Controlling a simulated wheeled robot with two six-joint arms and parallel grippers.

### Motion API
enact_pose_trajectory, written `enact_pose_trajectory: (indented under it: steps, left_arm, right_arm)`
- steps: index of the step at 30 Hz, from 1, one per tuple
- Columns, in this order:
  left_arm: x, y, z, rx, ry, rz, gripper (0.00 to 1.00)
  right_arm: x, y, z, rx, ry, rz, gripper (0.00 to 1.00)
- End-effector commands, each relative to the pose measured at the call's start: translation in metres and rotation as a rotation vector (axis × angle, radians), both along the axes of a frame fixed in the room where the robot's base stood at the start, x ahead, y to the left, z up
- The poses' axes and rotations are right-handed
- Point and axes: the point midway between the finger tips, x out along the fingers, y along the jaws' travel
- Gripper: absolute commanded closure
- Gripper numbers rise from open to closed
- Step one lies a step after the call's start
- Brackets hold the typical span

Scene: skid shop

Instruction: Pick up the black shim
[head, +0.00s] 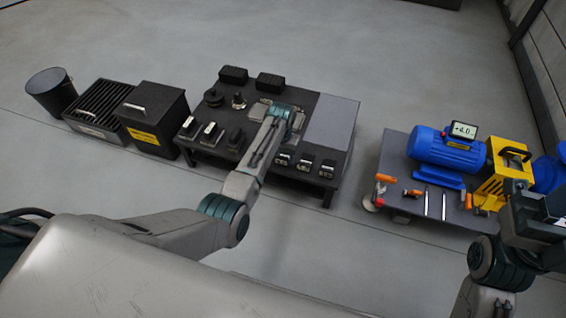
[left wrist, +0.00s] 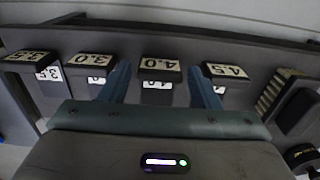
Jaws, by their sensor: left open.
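Several black blocks with pale number labels stand in a row in the left wrist view. One marked 4.0 (left wrist: 158,70) lies between and beyond my left gripper's fingers. Others read 3.0 (left wrist: 89,66), 3.5 (left wrist: 28,60) and 4.5 (left wrist: 226,76). I cannot tell which one is the black shim. In the head view, small labelled black blocks (head: 305,162) stand along the front edge of the black table. My left gripper (left wrist: 161,85) is open and empty; in the head view it is over the table (head: 285,112). My right gripper (head: 535,210) shows only in part at the right edge.
The black table (head: 340,115) also bears other dark parts, including two black blocks (head: 270,81) at the back. A bin (head: 52,92), slotted box (head: 98,108) and lidded box (head: 155,118) stand left. A blue motor (head: 445,150) and tools occupy the right table.

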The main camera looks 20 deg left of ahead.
Motion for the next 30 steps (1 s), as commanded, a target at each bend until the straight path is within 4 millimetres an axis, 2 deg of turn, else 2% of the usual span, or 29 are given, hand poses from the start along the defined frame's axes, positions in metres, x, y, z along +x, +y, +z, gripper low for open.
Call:
enact_pose_trajectory:
  steps: [1,3,11,15,17,25,30]
  left_arm:
    - [-0.001,0.0,-0.014,0.0,0.003,0.0,0.44]
    - [0.0,0.0,-0.021,0.0,0.001,0.0,0.44]
    - [0.0,0.0,-0.021,0.0,-0.001,0.0,0.44]
    - [0.0,0.0,-0.021,0.0,0.0,0.0,0.71]
    - [0.0,0.0,-0.021,0.0,0.0,0.0,0.79]
    - [0.0,0.0,-0.02,0.0,0.0,0.0,0.79]
    - [0.0,0.0,-0.01,0.0,-0.001,0.0,0.79]
  right_arm:
    - [0.0,0.0,-0.009,0.005,-0.003,-0.004,0.56]
    - [0.001,0.0,-0.01,0.01,-0.007,-0.009,0.56]
    - [0.0,0.0,-0.005,0.019,-0.017,-0.013,0.56]
    - [0.0,0.0,-0.005,0.019,-0.017,-0.012,0.56]
    - [0.0,0.0,-0.005,0.02,-0.016,-0.012,0.56]
    - [0.0,0.0,-0.006,0.015,-0.013,-0.011,0.56]
    - [0.001,0.0,0.001,0.016,-0.011,-0.008,0.56]
